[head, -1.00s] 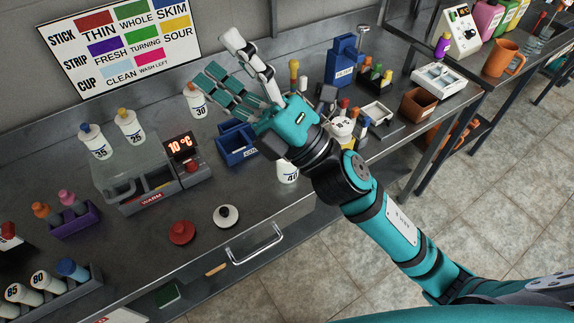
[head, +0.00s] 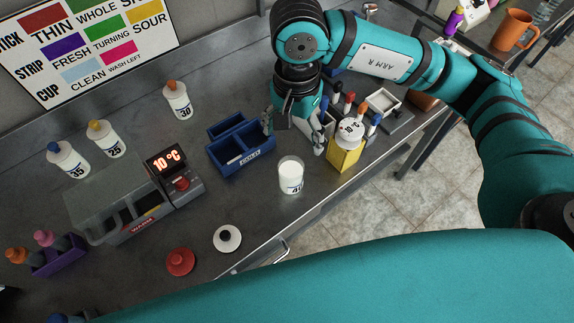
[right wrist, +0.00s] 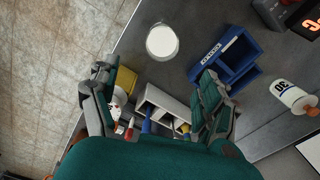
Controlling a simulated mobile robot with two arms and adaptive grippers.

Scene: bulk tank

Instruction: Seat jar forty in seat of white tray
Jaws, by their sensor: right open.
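Jar forty (head: 290,178) stands upright and uncapped on the metal bench, with white contents and its number partly turned out of sight. In the right wrist view the jar (right wrist: 162,42) lies beyond the fingertips. My right gripper (head: 295,132) points down behind the jar, open, with its fingers apart and no hold on the jar. It also shows in the right wrist view (right wrist: 157,92). A small white-rimmed tray (head: 386,103) is at the back right; I cannot tell whether it is the task's white tray. My left gripper is out of view.
A blue two-part COLD box (head: 240,152) stands left of my gripper, and a yellow box with a round white top (head: 345,153) stands close on its right. A warm unit (head: 125,200) and white lid (head: 227,239) lie left.

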